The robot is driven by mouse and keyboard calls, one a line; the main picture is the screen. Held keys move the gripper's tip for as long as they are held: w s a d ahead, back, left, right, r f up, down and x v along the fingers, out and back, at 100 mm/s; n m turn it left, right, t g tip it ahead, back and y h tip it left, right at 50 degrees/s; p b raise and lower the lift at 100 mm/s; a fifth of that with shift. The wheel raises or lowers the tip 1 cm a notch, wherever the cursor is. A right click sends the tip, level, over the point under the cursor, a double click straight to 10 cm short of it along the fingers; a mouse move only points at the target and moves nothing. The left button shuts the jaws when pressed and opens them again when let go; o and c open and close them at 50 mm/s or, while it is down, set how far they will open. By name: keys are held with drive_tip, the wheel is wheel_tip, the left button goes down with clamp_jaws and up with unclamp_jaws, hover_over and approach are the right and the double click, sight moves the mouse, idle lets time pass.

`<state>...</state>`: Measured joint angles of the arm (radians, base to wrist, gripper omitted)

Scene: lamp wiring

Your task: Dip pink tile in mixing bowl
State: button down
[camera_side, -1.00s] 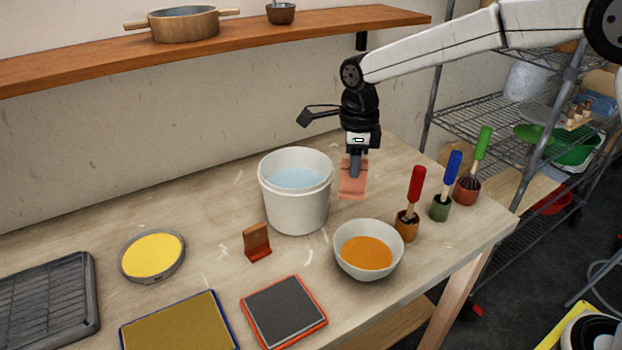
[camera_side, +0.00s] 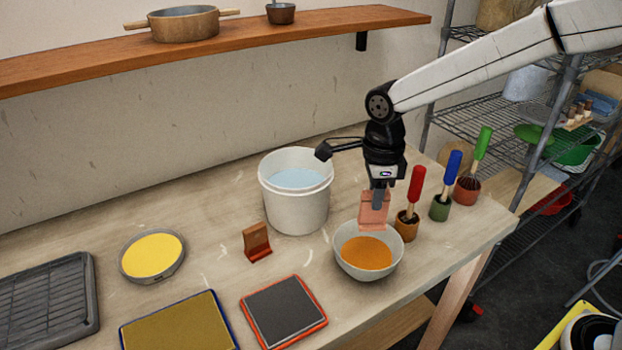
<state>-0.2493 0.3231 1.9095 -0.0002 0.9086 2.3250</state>
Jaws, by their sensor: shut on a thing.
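The pink tile (camera_side: 372,217) hangs upright from my gripper (camera_side: 378,200), which is shut on its upper part. The tile is above the back part of the mixing bowl (camera_side: 342,262). Its lower edge appears just above the orange liquid (camera_side: 367,252); I cannot tell for sure whether they touch. The bowl is white and stands on the table near its front right edge.
A white bucket of water (camera_side: 297,205) stands left of the bowl. Red (camera_side: 415,190), blue (camera_side: 452,175) and green (camera_side: 482,150) handled tools stand in small pots at right. A brown tile in a stand (camera_side: 257,242), a yellow dish (camera_side: 152,256) and flat trays lie left.

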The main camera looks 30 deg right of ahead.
sight(372, 221)
drive_tip(key=shift+f, duration=0.15)
drive_tip(key=shift+f, duration=3.65)
drive_tip(key=shift+f, duration=1.95)
drive_tip(key=shift+r, duration=2.4)
drive_tip(key=shift+r, duration=2.4)
